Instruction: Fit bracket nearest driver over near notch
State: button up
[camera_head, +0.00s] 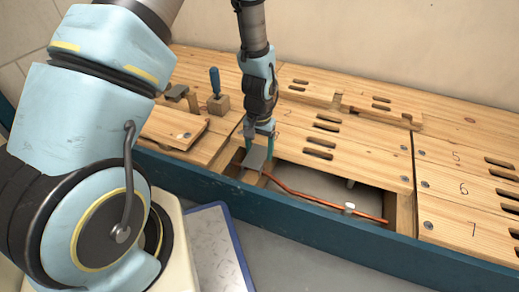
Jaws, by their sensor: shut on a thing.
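My gripper (260,149) points down over the left end of the floor opening. It is shut on a flat grey bracket (256,159), which lies low over the wood at that end. The bracket covers the wood where the copper pipe (310,200) meets the left joist, so the near notch is hidden. I cannot tell whether the bracket touches the wood. The driver (215,83) has a blue handle and stands upright in a wooden block at the back left. Another grey bracket (178,91) lies left of the driver.
A loose board (168,127) lies on the floor at the left. Slotted, numbered boards (463,188) cover the right. A blue beam (300,224) edges the front; a clipboard (215,250) lies before it.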

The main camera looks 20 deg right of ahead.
aim_at(259, 162)
jog(key=shift+f+b, duration=0.6)
jog(key=shift+f, duration=0.3)
jog(key=shift+r, duration=0.15)
jog(key=shift+s+p, duration=0.1)
jog(key=shift+p, duration=0.65)
jog(key=shift+f, duration=0.45)
jog(key=shift+f+b, duration=0.5)
jog(key=shift+f, duration=0.55)
jog(key=shift+a+f, duration=0.1)
jog(key=shift+f, duration=0.2)
dwell(0.4)
